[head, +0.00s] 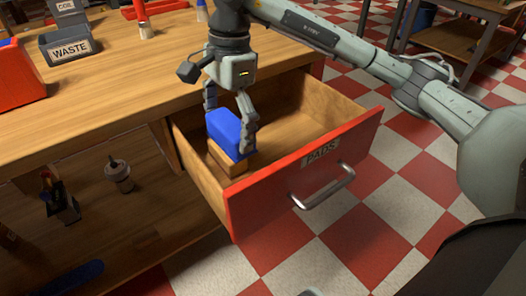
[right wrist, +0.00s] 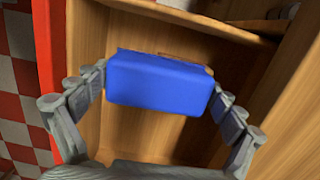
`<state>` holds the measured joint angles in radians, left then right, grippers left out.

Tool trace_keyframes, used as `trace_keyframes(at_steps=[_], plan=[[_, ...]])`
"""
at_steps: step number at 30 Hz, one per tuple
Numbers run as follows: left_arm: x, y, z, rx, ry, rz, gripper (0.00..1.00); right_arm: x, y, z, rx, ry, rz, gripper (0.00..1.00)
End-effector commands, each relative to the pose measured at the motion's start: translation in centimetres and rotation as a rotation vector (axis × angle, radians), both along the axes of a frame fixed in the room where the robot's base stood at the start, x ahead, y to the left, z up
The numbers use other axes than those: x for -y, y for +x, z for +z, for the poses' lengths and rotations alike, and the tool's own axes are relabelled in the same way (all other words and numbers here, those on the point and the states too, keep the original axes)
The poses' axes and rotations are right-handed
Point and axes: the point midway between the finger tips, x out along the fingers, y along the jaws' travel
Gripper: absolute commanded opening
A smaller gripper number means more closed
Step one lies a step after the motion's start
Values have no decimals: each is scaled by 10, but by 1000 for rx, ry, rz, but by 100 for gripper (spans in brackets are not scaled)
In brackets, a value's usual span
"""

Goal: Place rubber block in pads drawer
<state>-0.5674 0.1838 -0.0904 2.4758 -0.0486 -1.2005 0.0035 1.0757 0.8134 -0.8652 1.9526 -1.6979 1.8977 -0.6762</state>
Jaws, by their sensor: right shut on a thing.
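The blue rubber block (head: 229,133) is between the fingers of my right gripper (head: 229,122), which is shut on it. The block is low inside the open pads drawer (head: 270,207), near its left side, just above or on a small wooden piece (head: 228,160). I cannot tell whether they touch. The drawer has a red front with a "PADS" label and a metal handle. In the right wrist view the blue block (right wrist: 160,82) spans between both fingers, with the drawer's wooden inside around it. My left gripper is not in view.
The wooden workbench top (head: 120,95) holds a grey "WASTE" bin (head: 68,46) and a red bin (head: 18,78). A lower shelf with a small bottle (head: 119,175) is left of the drawer. The right part of the drawer is empty. Checkered floor lies beyond.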

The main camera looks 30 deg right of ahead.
Motion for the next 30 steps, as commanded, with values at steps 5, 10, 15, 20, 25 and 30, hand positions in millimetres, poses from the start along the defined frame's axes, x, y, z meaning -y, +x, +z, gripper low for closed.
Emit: trace_keyframes(at_steps=[5,10,15,20,25,30], plan=[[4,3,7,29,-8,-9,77,24,0,-14,-4,1,-44,67],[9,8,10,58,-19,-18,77,64,1,-38,-5,-1,-43,67],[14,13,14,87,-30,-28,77,98,1,-59,-4,-1,-40,67],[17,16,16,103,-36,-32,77,114,3,-68,-1,1,-36,67],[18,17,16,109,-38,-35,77,117,2,-78,-3,2,-33,67],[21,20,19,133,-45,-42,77,116,2,-104,-3,3,-33,67]])
